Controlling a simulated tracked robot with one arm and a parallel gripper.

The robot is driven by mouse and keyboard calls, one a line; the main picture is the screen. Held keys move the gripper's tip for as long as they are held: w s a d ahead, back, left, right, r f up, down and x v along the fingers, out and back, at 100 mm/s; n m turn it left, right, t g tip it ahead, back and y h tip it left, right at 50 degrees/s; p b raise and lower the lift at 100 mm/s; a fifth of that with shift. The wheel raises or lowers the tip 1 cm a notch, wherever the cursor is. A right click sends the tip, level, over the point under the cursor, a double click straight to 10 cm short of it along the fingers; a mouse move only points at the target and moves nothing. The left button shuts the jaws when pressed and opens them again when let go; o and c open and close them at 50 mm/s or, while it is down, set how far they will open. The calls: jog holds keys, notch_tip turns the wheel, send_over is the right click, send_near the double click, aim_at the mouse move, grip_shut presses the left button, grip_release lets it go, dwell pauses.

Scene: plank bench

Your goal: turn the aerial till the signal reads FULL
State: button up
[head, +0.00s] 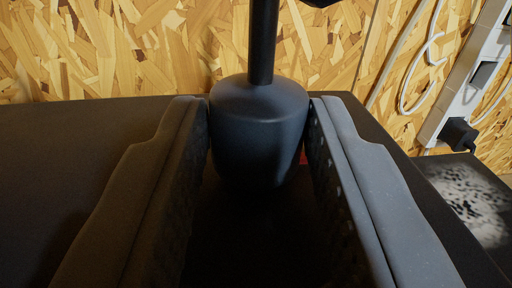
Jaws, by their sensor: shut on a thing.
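The aerial shows as a dark rounded base (259,125) with a thin black rod (263,45) rising from it. The rod runs out of the top of the head view and stands about upright. My gripper (259,118) is shut on the aerial's base, with one finger against its left side and one against its right. The underside of the base is in shadow between the fingers. No signal reading is in view.
A dark flat surface (60,160) extends around the gripper. A chipboard wall (130,50) stands behind. At right are a white power strip (468,90) with a black plug (458,134), a white cable (408,80) and a speckled patch (470,195).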

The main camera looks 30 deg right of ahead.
jog(key=shift+m+b, duration=0.3)
jog(key=shift+b, duration=0.6)
jog(key=o, duration=1)
jog(key=shift+c, duration=0.2)
jog(key=shift+a, duration=0.1)
jog(key=shift+s+a+r, duration=0.1)
jog(key=shift+s+a, duration=0.15)
jog(key=shift+s, duration=0.2)
jog(key=shift+b+v, duration=0.55)
jog(key=shift+v, duration=2.15)
jog(key=v, duration=0.7)
jog(key=shift+p, duration=0.4)
